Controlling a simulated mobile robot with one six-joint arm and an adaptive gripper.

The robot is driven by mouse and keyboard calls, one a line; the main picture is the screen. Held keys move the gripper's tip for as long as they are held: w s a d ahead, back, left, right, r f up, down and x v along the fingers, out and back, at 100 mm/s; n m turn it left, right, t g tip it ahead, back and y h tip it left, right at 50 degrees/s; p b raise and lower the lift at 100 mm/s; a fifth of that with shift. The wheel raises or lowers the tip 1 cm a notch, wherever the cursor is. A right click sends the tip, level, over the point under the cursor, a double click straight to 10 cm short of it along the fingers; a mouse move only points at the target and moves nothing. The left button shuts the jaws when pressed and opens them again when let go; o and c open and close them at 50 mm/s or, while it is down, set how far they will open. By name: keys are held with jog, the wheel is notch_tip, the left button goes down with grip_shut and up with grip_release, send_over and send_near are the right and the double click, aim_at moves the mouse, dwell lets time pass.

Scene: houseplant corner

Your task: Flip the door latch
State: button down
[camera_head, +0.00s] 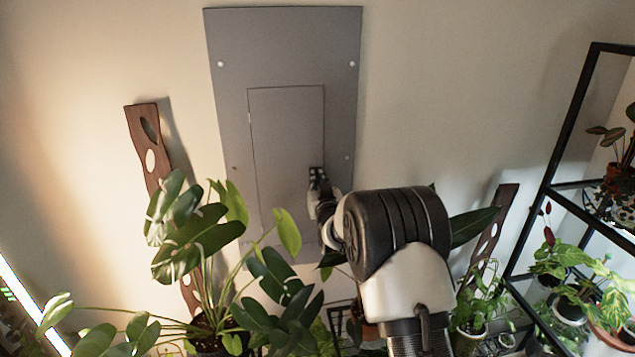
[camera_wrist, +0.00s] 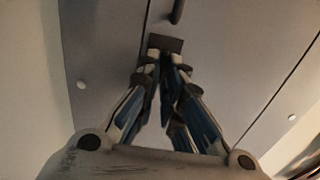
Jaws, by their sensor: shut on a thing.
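A grey metal panel (camera_head: 285,48) is mounted on the wall, with a narrow inset door (camera_head: 285,125) that looks closed. My gripper (camera_head: 318,178) is at the door's right edge, below its middle, and hides the latch in the head view. In the wrist view, the fingers of my gripper (camera_wrist: 166,68) come together at a small dark rectangular latch piece (camera_wrist: 166,42) on the grey face. They are shut on it, though the exact contact is hard to see. A dark bar (camera_wrist: 177,12) stands out just beyond it.
A large leafy plant (camera_head: 200,235) stands in front of the panel's lower left. A wavy wooden board (camera_head: 148,150) is on the wall to the left. A black shelf frame (camera_head: 555,150) with potted plants is at the right.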

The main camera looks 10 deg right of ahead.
jog(key=shift+f+b, duration=0.1)
jog(key=shift+b, duration=0.45)
jog(key=shift+d+f+m+b, duration=0.1)
jog(key=shift+m+b, duration=2.7)
jog(key=shift+m, duration=0.15)
jog(key=shift+d+f+m+b, duration=0.1)
jog(key=shift+d+m+b, duration=0.05)
jog(key=shift+m+b, duration=2.75)
jog(key=shift+d+f+m+b, duration=0.1)
jog(key=shift+m+b, duration=2.55)
jog(key=shift+m, duration=0.4)
jog(key=shift+r, duration=0.1)
jog(key=c, duration=1.7)
grip_release()
